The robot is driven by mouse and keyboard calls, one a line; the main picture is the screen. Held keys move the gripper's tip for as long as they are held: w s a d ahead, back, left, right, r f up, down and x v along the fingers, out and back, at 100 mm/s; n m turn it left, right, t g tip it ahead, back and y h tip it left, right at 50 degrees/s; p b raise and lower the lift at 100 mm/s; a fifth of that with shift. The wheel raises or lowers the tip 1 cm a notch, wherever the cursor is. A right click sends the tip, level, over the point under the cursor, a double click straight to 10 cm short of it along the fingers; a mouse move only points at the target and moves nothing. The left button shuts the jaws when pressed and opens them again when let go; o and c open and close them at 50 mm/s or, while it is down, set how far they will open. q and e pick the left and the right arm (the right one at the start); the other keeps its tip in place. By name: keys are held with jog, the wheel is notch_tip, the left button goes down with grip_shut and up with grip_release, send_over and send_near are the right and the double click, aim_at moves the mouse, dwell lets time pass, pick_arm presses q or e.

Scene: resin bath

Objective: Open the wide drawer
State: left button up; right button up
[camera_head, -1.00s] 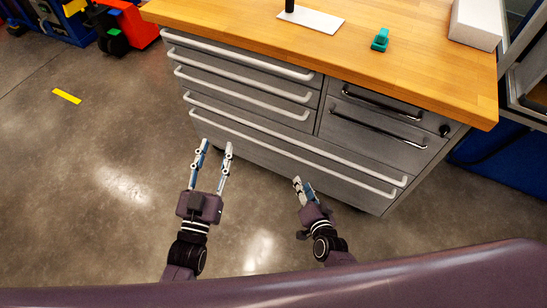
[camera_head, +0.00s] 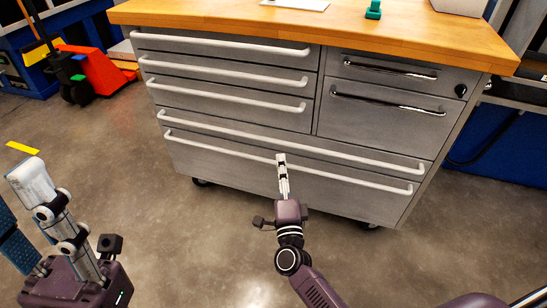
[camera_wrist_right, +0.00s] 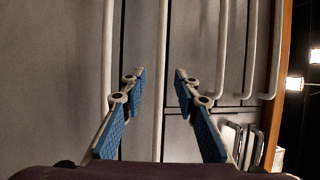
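The grey cabinet has two full-width drawers at the bottom, both shut flush. The upper wide drawer (camera_head: 225,128) has a long pale bar handle (camera_head: 350,155). The lower wide drawer (camera_head: 240,170) has a similar handle (camera_head: 350,178). My right gripper (camera_head: 281,157) is in front of these drawers, seen edge-on. In the right wrist view the right gripper (camera_wrist_right: 158,75) is open, its fingers on either side of the upper wide drawer's handle (camera_wrist_right: 161,40); contact does not show. My left gripper (camera_head: 18,190) is large at the lower left, fingers apart and empty, partly out of frame.
Short drawers with bar handles (camera_head: 225,75) sit above on the left, and two with dark shiny handles (camera_head: 390,103) on the right. A wooden worktop (camera_head: 230,17) covers the cabinet. An orange pallet truck (camera_head: 105,65) stands at the back left. Floor in front is clear.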

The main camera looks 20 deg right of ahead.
aim_at(279, 146)
jog(key=b+x, duration=0.1)
jog(key=x, duration=0.6)
jog(key=shift+w+d+r+b, duration=0.1)
jog(key=shift+w+b, duration=0.25)
jog(key=shift+b, duration=0.05)
grip_shut()
